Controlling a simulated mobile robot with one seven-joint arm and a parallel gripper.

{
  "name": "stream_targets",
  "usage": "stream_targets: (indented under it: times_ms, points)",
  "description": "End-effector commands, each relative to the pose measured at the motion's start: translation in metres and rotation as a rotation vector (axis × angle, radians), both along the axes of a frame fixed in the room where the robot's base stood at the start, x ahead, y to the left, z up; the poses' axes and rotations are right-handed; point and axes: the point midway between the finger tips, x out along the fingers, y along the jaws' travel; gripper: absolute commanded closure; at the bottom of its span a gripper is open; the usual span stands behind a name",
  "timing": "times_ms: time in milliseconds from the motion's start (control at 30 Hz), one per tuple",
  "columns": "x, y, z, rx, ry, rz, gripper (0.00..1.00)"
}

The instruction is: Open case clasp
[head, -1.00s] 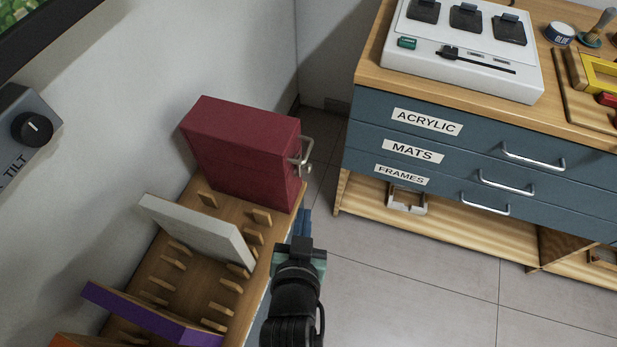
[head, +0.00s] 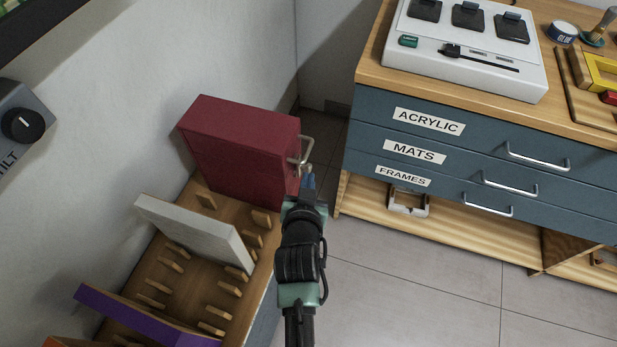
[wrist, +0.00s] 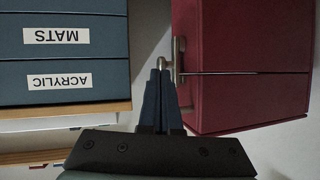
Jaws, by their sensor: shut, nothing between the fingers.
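The dark red case (head: 240,150) stands upright at the far end of the slotted wooden rack (head: 262,268). A metal handle (head: 307,148) is on its narrow right face, with the small metal clasp (head: 308,169) just below it. In the wrist view the case (wrist: 240,35) is at the right, its seam running level with the clasp (wrist: 166,63). My gripper (head: 308,182) has its blue fingers shut, with nothing between them. In the wrist view the fingertips (wrist: 160,73) are right at the clasp; whether they touch it I cannot tell.
A white panel (head: 195,232) and a purple-edged panel (head: 140,315) lean in the rack. A blue drawer cabinet (head: 480,160) stands to the right, with a white control box (head: 465,55) on top. Floor (head: 410,270) is clear between rack and cabinet.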

Motion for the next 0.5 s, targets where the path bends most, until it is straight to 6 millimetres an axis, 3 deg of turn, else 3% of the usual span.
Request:
stream_targets:
  times_ms: [200, 500]
  points:
    - [0.0134, -0.0012, -0.0069, 0.000, 0.000, -0.001, 1.00]
    - [0.0145, -0.0013, -0.0071, 0.000, 0.000, -0.001, 1.00]
